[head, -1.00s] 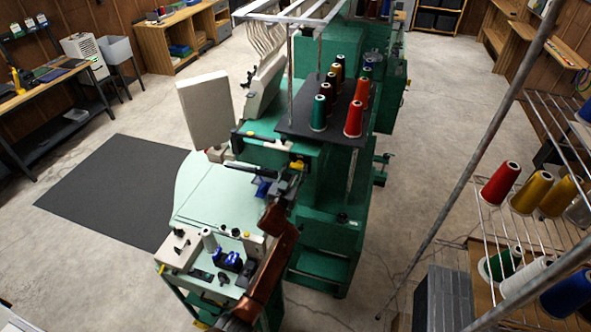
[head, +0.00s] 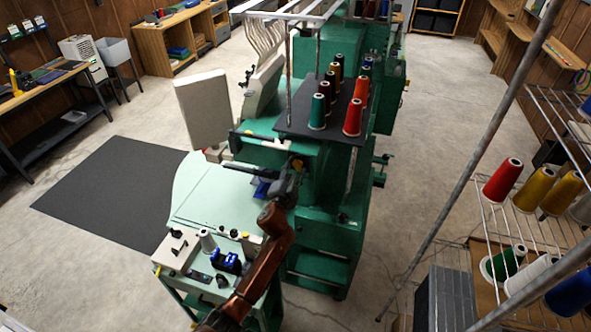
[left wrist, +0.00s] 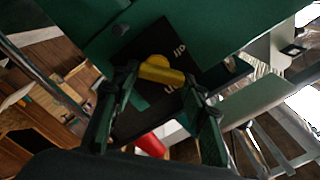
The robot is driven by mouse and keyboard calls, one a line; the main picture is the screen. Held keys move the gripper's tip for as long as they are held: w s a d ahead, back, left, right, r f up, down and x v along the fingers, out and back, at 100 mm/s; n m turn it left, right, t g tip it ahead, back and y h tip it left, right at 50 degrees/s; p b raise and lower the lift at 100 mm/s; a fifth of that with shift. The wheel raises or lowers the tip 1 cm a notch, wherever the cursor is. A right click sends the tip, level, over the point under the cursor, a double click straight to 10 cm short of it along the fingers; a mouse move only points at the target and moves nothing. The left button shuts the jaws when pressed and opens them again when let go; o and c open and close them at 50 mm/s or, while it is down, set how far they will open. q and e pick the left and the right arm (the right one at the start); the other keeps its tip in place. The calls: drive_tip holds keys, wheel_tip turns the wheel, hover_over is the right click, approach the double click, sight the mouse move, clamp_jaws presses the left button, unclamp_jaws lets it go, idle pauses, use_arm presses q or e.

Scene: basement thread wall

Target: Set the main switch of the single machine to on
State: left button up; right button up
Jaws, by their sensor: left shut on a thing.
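The machine is a green embroidery machine (head: 323,232) with a pale table (head: 205,190), in the middle of the head view. Its main switch (left wrist: 161,70) shows in the left wrist view as a yellow handle on a black plate (left wrist: 178,42) with white marks. The handle lies nearly level across that picture. My left gripper (head: 292,168) is at the machine's front side. In the left wrist view its two dark fingers (left wrist: 163,84) are shut on the yellow handle, one at each end. My gripper mostly hides the switch in the head view. My right gripper is not in view.
A rack of thread cones (head: 287,128) stands on top of the machine. A wire shelf with large cones (head: 533,190) is at the right, behind a slanted grey pole (head: 455,180). A dark mat (head: 110,190) lies on the floor at the left. The floor right of the machine is clear.

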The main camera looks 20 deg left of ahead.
use_arm(q)
drive_tip(key=m, duration=0.3)
drive_tip(key=shift+d+f+m, duration=0.1)
drive_tip(key=shift+d+m, duration=0.05)
drive_tip(key=shift+m, duration=0.15)
drive_tip(key=shift+d+m, duration=0.1)
drive_tip(key=shift+m, duration=1.8)
drive_tip(key=shift+f, duration=0.1)
drive_tip(key=o, duration=1.2)
drive_tip(key=shift+c, duration=0.2)
drive_tip(key=shift+s, duration=0.1)
drive_tip(key=s, duration=1.1)
drive_tip(key=shift+s+a, duration=0.2)
drive_tip(key=shift+s, duration=0.2)
